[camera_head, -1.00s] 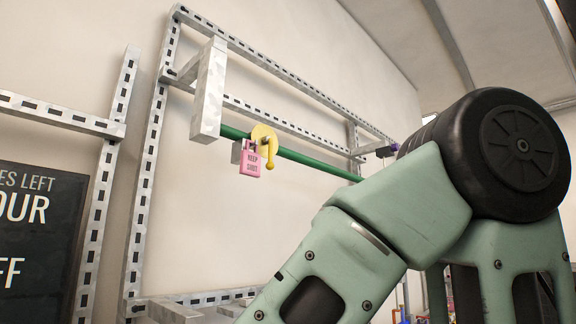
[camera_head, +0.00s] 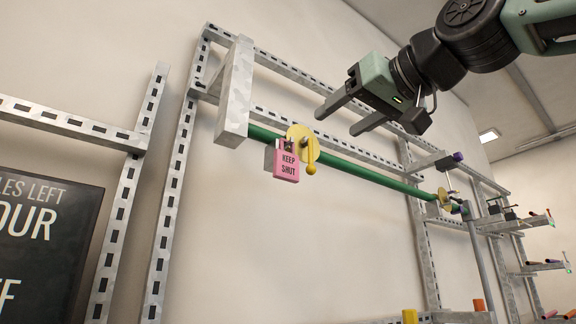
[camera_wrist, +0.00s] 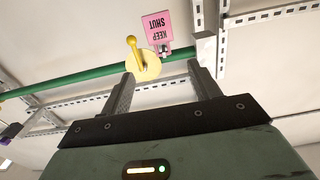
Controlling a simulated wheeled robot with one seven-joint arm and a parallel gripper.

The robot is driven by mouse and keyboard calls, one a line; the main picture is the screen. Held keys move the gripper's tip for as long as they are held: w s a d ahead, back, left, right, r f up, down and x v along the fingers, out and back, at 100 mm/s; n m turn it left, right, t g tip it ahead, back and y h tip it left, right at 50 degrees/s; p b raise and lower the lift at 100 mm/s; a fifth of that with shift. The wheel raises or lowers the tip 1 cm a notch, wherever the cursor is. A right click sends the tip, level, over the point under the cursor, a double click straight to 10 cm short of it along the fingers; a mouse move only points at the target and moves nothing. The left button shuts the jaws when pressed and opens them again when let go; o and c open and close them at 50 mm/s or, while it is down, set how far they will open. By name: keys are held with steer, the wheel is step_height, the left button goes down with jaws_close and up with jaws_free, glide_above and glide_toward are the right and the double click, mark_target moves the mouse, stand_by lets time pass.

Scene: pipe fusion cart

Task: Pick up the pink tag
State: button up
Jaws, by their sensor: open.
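The pink tag (camera_head: 286,166), marked "KEEP SHUT", hangs by the yellow disc (camera_head: 303,145) with its yellow handle on the green pipe. In the wrist view the pink tag (camera_wrist: 157,27) appears upside down, beyond the fingertips and between their lines, beside the yellow disc (camera_wrist: 143,66). My gripper (camera_head: 336,123) is open and empty, up and to the right of the tag in the head view. Its two fingers also show in the wrist view (camera_wrist: 160,80), apart from the tag. How the tag is fastened is too small to tell.
The green pipe (camera_head: 375,178) runs along a slotted metal frame (camera_head: 170,190) against a pale wall. A thick metal bracket (camera_head: 236,92) stands just left of the tag. A dark sign (camera_head: 45,245) is at left. Shelves with small items (camera_head: 540,266) are at right. Space below the tag looks clear.

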mark_target(289, 154)
steer(key=p+x, duration=0.4)
steer(key=x, duration=0.7)
steer(key=shift+w+a+p, duration=0.2)
steer(key=shift+a+p, duration=0.1)
steer(key=shift+p, duration=0.1)
steer(key=p+x, duration=0.1)
steer(key=x, duration=0.1)
steer(key=p+x, duration=0.1)
steer(key=x, duration=0.1)
steer(key=shift+w+r, duration=0.1)
steer(key=shift+r, duration=0.15)
steer(key=shift+w+a+f+p, duration=0.1)
steer(key=shift+w+a+p, duration=0.25)
steer(key=shift+w, duration=0.05)
steer(key=c, duration=0.7)
